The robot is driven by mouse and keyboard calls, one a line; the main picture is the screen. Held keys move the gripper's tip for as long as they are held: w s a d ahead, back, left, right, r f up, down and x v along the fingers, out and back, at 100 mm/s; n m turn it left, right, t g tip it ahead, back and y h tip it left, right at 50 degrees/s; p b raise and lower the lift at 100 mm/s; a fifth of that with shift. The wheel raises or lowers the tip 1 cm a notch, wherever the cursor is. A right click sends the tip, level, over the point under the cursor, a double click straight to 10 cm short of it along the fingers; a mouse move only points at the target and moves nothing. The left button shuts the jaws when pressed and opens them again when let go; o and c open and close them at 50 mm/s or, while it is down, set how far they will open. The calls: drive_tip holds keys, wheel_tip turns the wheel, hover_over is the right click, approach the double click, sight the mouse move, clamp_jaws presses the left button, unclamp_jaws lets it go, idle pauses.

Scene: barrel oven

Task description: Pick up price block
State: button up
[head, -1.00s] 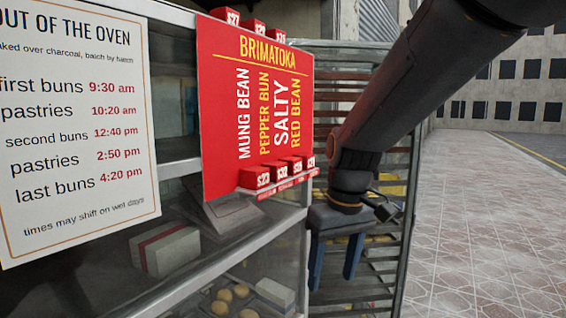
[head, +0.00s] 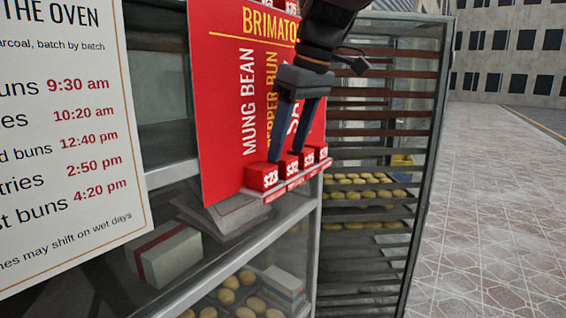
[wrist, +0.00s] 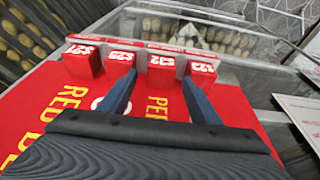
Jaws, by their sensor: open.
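Several small red price blocks stand in a row on the ledge along the foot of the red menu board (head: 222,110). In the head view the nearest is the $23 block (head: 262,178), then the $32 block (head: 289,165), with more behind. My gripper (head: 287,156) is open and points down in front of the board, its blue fingertips close to the $23 and $32 blocks. In the wrist view the $32 block (wrist: 160,66) appears between the two fingertips (wrist: 159,77), and the $23 block (wrist: 202,68) is right of them. I cannot tell whether the fingers touch any block.
A glass case with a metal frame (head: 265,245) holds buns and boxes below the board. A white timetable sign (head: 75,130) stands at the left. A rack of bun trays (head: 365,222) stands behind at the right. Open paving (head: 490,200) lies at the far right.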

drive_tip(key=x, duration=0.3)
drive_tip(key=shift+s+r, duration=0.1)
drive_tip(key=shift+s, duration=0.05)
drive_tip(key=c, duration=1.1)
drive_tip(key=shift+c, duration=0.2)
drive_tip(key=shift+r, duration=0.15)
